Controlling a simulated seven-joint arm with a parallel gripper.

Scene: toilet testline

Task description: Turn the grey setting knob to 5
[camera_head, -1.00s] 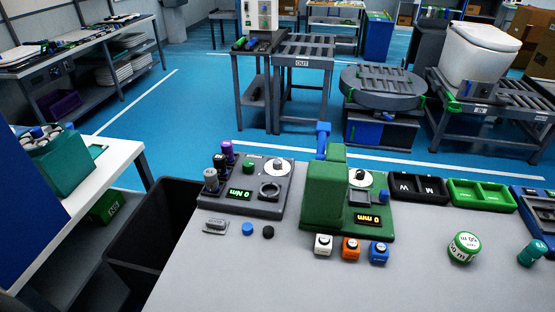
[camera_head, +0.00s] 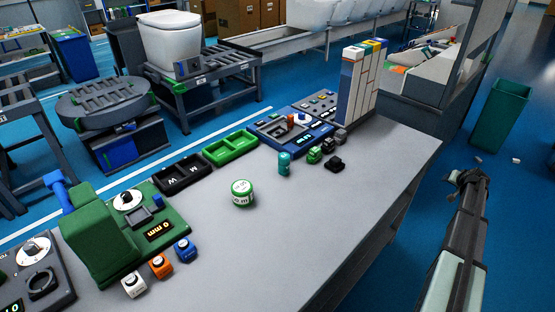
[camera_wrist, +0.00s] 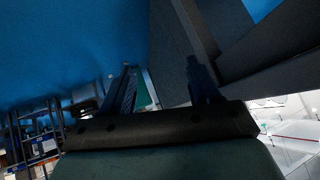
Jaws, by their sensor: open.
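A blue station farther back has another small dial (camera_head: 301,119). My gripper (camera_head: 457,180) hangs at the right, beyond the table's edge, far from all the dials. In the wrist view my gripper (camera_wrist: 163,88) is open, with nothing between its fingers.
White, orange and blue cubes (camera_head: 160,266) stand before the green station. A green-white jar (camera_head: 242,193) stands mid-table. Black (camera_head: 182,177) and green (camera_head: 230,147) trays lie behind. Small items and a tall rack (camera_head: 360,85) stand at the right. The front tabletop is clear.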

